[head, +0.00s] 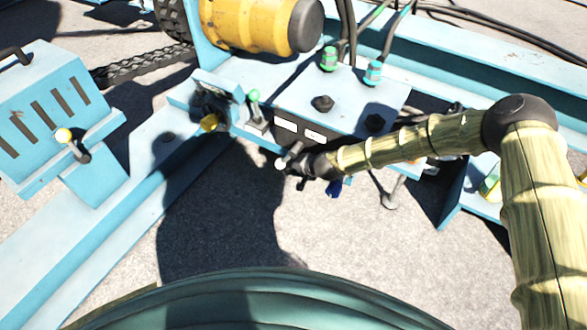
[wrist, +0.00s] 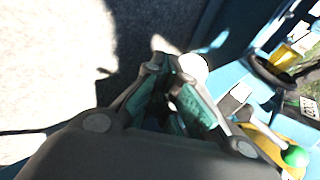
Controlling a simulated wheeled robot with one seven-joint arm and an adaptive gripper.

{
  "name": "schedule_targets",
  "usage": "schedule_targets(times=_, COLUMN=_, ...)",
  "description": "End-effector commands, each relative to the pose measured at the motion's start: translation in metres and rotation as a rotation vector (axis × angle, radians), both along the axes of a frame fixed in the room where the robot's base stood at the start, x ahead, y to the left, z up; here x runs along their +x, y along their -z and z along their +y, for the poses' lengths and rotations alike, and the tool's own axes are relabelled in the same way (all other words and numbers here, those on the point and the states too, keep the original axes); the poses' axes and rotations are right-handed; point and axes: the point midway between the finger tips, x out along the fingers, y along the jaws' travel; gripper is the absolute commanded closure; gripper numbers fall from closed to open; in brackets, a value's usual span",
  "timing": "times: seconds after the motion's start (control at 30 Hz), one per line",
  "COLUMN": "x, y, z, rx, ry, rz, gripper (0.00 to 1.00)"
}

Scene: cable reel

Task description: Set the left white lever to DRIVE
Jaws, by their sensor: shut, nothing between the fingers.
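The left white lever (head: 282,163) has a white ball knob and stands at the front of the blue control block (head: 340,90). My gripper (head: 300,178) is just to the right of the knob in the head view, its dark fingers close beside it. In the wrist view the white knob (wrist: 194,68) shows at the tips of my gripper (wrist: 172,72). The fingers are shut with nothing between them. Whether they touch the knob or the lever shaft I cannot tell. The lever's shaft is partly hidden by my gripper. The white labels (head: 286,125) are too small to read.
A green-knobbed lever (head: 253,96) and a yellow knob (head: 209,122) are close by on the left. A blue knob (head: 335,187) is just right of my gripper. A slotted blue box (head: 50,115) stands at far left. Open ground (head: 225,230) lies in front.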

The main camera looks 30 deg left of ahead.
Motion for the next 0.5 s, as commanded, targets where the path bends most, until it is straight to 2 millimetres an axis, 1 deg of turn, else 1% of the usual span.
schedule_targets(times=0.37, x=-0.0002, y=-0.0003, z=-0.0001, rx=0.0, ry=0.0, rz=0.0, gripper=1.0)
schedule_targets(times=0.5, x=-0.0013, y=-0.0049, z=-0.0042, rx=0.0, ry=0.0, rz=0.0, gripper=1.0)
